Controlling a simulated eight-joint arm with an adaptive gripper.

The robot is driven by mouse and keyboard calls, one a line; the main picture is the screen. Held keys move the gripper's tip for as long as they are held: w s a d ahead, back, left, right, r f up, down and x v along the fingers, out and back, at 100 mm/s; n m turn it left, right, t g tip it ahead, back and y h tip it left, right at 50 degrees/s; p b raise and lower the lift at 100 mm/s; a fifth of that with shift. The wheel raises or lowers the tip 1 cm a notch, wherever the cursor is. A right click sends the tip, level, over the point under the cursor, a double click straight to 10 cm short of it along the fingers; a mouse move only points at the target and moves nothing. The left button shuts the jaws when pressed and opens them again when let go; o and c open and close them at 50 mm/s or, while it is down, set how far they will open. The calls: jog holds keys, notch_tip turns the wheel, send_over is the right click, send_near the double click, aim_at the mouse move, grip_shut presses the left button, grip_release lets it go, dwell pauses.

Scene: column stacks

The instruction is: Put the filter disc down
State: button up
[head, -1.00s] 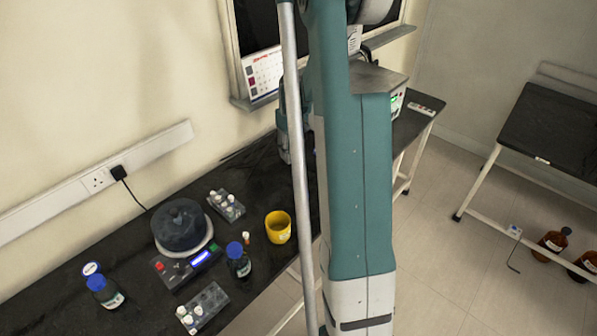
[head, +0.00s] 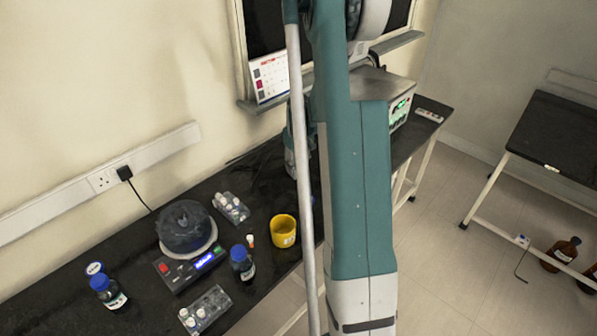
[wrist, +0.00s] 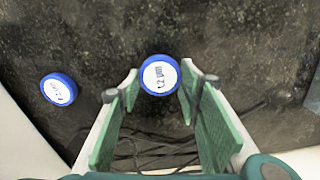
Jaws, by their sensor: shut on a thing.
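In the wrist view my gripper (wrist: 159,80) is shut on a round filter disc (wrist: 160,75). The disc has a blue rim and a white face with dark print, and sits between the two green-padded fingertips. A second, similar blue-rimmed disc (wrist: 59,89) lies on the dark bench top to the left, apart from the fingers. The held disc looks only slightly larger than that one, so it is close to the bench; I cannot tell whether it touches. In the head view my arm hides the fingers and the held disc.
The dark bench (head: 265,165) carries a yellow cup (head: 283,231), a device with a dark round top (head: 187,226), blue-capped bottles (head: 242,263) and vial racks (head: 231,208). A metal-cased instrument (head: 385,88) stands beyond my arm. Dark cables (wrist: 150,150) lie below the fingers.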

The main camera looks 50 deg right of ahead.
aim_at(298, 170)
jog(key=shift+f, duration=0.7)
jog(key=shift+f, duration=0.15)
jog(key=o, duration=0.7)
notch_tip(298, 170, up, 12)
jog(key=shift+r+p, duration=0.15)
jog(key=shift+p, duration=0.55)
jog(key=shift+a, duration=0.1)
